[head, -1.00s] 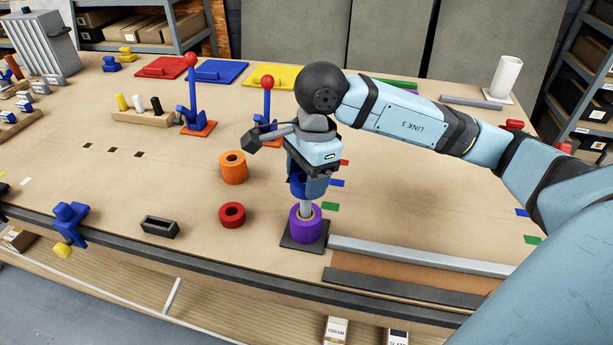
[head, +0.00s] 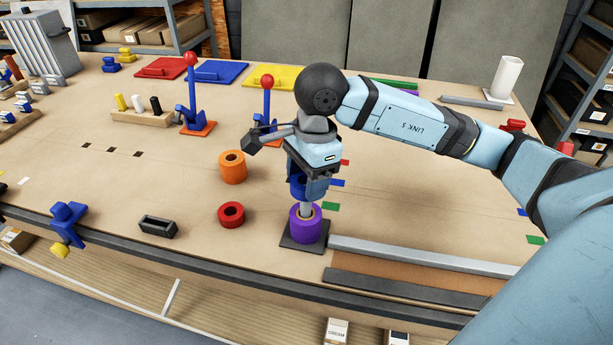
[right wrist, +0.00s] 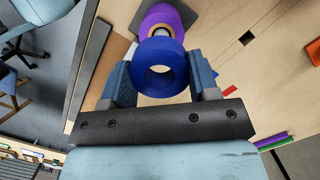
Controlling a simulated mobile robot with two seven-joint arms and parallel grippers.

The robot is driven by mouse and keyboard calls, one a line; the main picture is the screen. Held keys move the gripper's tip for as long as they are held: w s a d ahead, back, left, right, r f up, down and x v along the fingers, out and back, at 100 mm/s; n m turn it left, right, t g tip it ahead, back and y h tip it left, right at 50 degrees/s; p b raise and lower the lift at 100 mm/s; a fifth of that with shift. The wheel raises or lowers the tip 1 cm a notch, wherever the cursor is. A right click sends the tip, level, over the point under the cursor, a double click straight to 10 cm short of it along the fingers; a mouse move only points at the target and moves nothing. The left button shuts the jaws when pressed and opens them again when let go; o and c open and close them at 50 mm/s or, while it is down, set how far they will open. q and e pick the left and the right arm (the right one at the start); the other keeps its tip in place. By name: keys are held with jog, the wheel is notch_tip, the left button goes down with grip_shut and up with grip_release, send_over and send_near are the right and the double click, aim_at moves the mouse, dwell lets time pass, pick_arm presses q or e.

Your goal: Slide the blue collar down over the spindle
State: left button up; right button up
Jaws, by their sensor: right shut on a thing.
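My right gripper (head: 310,188) is shut on the blue collar (head: 298,185) and holds it above the spindle (head: 306,209). In the right wrist view the blue collar (right wrist: 160,52) sits between the two fingers (right wrist: 161,84), its hole partly facing the camera. The pale spindle rises from a dark square base (head: 290,243). A purple collar (head: 306,228) is around its lower part. The fingers partly hide the blue collar in the head view. I cannot tell whether the spindle's tip is inside the blue collar. My left gripper is not in view.
An orange collar (head: 232,167) and a red collar (head: 231,214) stand on the table left of the spindle. A black open box (head: 158,227) is farther left. A grey rail (head: 420,257) starts just right of the base. Two blue levers with red knobs stand behind.

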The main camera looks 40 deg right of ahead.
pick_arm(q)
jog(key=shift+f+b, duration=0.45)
pick_arm(e)
jog(key=shift+f, duration=0.5)
pick_arm(q)
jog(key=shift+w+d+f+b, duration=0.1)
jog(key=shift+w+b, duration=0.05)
jog(key=shift+b, duration=0.25)
pick_arm(e)
jog(key=shift+f, duration=0.4)
pick_arm(q)
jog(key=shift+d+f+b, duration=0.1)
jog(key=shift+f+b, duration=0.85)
jog(key=shift+b, duration=0.25)
pick_arm(e)
jog(key=shift+f, duration=1.1)
pick_arm(q)
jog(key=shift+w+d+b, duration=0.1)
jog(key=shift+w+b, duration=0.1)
jog(key=shift+b, duration=0.3)
pick_arm(e)
jog(key=shift+f, duration=0.55)
pick_arm(q)
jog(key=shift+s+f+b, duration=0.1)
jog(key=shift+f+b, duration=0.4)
jog(key=shift+b, duration=0.1)
pick_arm(e)
jog(key=shift+f, duration=0.55)
